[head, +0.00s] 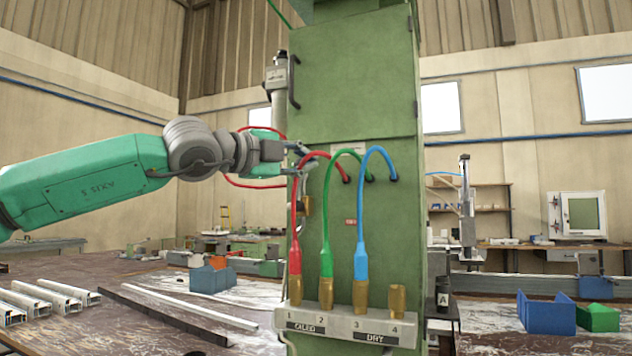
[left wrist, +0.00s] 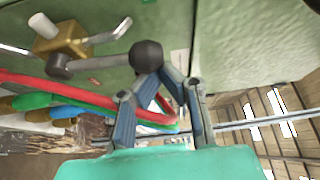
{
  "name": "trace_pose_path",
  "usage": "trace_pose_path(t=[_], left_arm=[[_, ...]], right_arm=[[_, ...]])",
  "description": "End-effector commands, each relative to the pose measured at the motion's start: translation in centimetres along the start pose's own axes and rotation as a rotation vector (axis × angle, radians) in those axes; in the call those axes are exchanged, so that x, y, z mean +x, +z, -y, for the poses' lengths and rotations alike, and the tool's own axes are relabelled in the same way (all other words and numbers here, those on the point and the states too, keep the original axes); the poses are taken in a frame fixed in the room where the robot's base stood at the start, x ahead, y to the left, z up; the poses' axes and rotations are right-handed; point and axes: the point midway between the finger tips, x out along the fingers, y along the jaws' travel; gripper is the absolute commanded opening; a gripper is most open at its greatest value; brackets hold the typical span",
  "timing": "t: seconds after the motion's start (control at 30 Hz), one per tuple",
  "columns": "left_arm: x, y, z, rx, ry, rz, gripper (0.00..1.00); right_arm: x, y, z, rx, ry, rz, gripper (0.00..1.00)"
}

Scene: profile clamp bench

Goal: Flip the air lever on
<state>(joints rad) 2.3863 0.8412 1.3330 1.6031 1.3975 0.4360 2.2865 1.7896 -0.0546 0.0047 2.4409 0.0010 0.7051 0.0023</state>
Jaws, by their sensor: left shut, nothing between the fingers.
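The air lever (left wrist: 105,62) shows in the left wrist view as a grey bar ending in a dark round knob (left wrist: 146,55). It sits at a brass valve (left wrist: 66,42) on the green cabinet. In the head view the brass valve (head: 305,207) is small and partly hidden behind the red hose. My left gripper (head: 303,150) reaches in from the left at the cabinet's left edge, above the valve. In the left wrist view its fingertips (left wrist: 161,78) are shut and empty, close to the knob; I cannot tell if they touch. My right gripper is out of view.
Red (head: 296,210), green (head: 326,215) and blue (head: 361,210) hoses arch from the green cabinet (head: 360,80) to a numbered block (head: 350,325) with brass fittings. Red hose also crosses the wrist view below the lever. White profiles (head: 55,295) lie on the bench at left.

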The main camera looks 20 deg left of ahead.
Motion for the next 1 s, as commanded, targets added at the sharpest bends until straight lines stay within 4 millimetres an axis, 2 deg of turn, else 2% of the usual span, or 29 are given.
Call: trace_pose_path(t=[0.3,1.0], left_arm=[[-0.5,1.0,0.2,-0.094,-0.049,0.001,0.0],[-0.5,1.4,0.5,-0.119,-0.062,0.004,0.0]], right_arm=[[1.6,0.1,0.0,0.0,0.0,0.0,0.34],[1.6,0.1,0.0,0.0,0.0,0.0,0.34]])
